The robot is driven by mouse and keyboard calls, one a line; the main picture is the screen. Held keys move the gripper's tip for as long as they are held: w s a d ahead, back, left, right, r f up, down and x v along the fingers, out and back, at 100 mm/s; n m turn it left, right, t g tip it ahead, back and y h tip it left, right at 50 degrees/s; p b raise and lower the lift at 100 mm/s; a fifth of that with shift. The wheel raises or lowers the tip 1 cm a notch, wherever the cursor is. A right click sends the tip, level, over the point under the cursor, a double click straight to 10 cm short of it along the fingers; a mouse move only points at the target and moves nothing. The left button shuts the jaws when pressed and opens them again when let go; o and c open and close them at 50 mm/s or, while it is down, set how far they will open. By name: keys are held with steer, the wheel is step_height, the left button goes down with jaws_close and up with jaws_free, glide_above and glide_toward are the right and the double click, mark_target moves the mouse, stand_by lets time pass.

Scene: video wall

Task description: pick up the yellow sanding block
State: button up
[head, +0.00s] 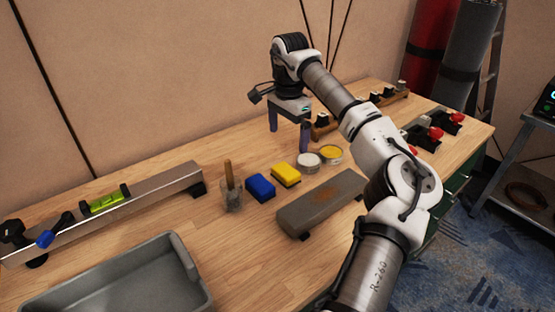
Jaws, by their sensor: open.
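The yellow sanding block (286,175) lies on the wooden workbench (150,235), near its middle. A blue block (261,188) of similar shape lies just left of it, and two small round tins, one pale (308,161) and one yellow-topped (331,154), lie to its right. My gripper (289,136) is open and empty, fingers pointing down. In the picture it is above the yellow block, toward the back of the bench, and apart from it. Nothing hides the yellow block's top.
A long grey stone-like block (320,203) lies in front of the yellow block. A jar with a wooden-handled brush (230,190) stands left of the blue block. A grey tray (110,290) and a spirit level on a rail (105,203) are left. Red-knobbed clamps (435,132) are right.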

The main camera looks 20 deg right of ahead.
steer(key=p, duration=0.1)
glide_above(286, 170)
step_height(286, 170, down, 8)
steer(key=shift+s+a+f, duration=0.1)
steer(key=shift+s, duration=0.05)
steer(key=shift+w+f+p, duration=0.2)
steer(key=shift+f+p, duration=0.85)
steer(key=shift+f, duration=1.7)
steer(key=c, duration=1.1)
steer(key=shift+o, duration=0.2)
steer(key=shift+r, duration=0.2)
